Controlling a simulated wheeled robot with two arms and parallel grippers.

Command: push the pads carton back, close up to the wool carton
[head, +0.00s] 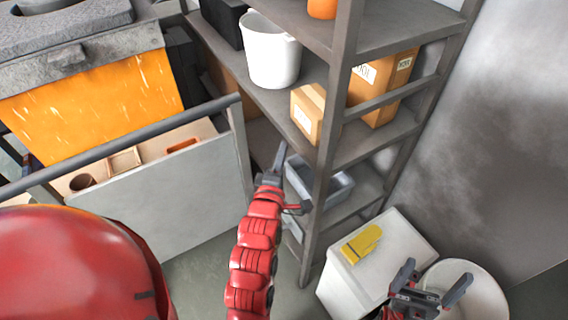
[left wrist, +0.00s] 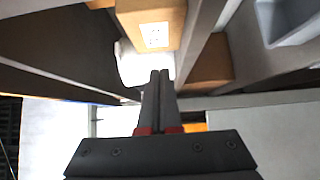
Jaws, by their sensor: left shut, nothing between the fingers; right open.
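The pads carton (head: 307,112), a small brown box, sits at the front edge of the middle shelf. The larger wool carton (head: 380,88), with partly readable white labels, stands behind and to its right; a shelf post hides the space between them. My left gripper (head: 281,155) is shut and empty, in front of and below the pads carton, apart from it in the picture. In the left wrist view its closed fingers (left wrist: 158,88) point towards a labelled carton (left wrist: 150,22), which looks like the pads carton. My right gripper (head: 430,285) is open and empty at lower right.
A white bucket (head: 271,50) stands left of the pads carton on the same shelf. A grey bin (head: 320,182) is on the shelf below. The upright shelf post (head: 330,130) is close right of my left gripper.

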